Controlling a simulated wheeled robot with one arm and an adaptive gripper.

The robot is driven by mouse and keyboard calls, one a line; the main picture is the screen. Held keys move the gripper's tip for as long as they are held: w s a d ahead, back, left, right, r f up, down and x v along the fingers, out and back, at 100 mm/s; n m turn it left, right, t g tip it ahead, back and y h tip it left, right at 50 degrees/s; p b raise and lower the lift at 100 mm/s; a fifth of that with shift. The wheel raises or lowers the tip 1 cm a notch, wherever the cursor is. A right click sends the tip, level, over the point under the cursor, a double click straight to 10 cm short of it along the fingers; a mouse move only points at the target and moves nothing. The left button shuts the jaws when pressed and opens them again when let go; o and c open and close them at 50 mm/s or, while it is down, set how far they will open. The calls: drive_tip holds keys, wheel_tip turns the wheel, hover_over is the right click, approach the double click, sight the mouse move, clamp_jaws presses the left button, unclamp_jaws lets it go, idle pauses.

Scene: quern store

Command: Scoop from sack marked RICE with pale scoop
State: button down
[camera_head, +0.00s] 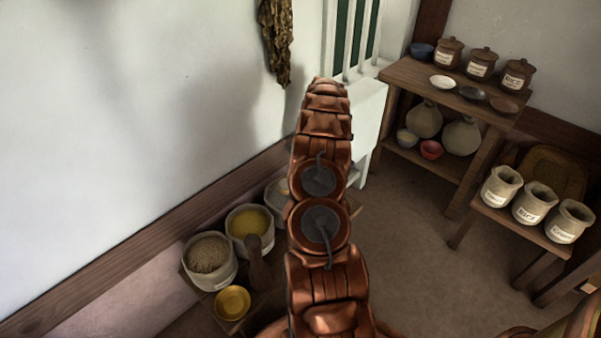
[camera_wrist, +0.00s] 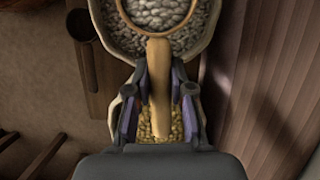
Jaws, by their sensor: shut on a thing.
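In the wrist view my gripper (camera_wrist: 159,80) is shut on the handle of a pale wooden scoop (camera_wrist: 158,52). The scoop's round bowl is over the mouth of a sack (camera_wrist: 101,38) of whitish grain, and whitish grain shows inside its rim. I cannot tell how deep the bowl sits. No label shows on this sack here. Yellow grain shows below the handle, between the fingers. In the head view my arm hides my gripper and the pale scoop. The third sack (camera_head: 270,202) in the row by the wall is partly behind my arm, its label hidden.
By the wall stand a sack of brownish grain (camera_head: 194,271), a sack of yellow grain (camera_head: 232,240), a yellow bowl (camera_head: 232,302) and a dark scoop (camera_head: 258,265). Labelled small sacks (camera_head: 531,208) stand on a right-hand bench. A table (camera_head: 408,75) holds jars and dishes.

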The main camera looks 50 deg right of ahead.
drive_tip(key=shift+r+p, duration=0.75)
drive_tip(key=shift+r, duration=0.9)
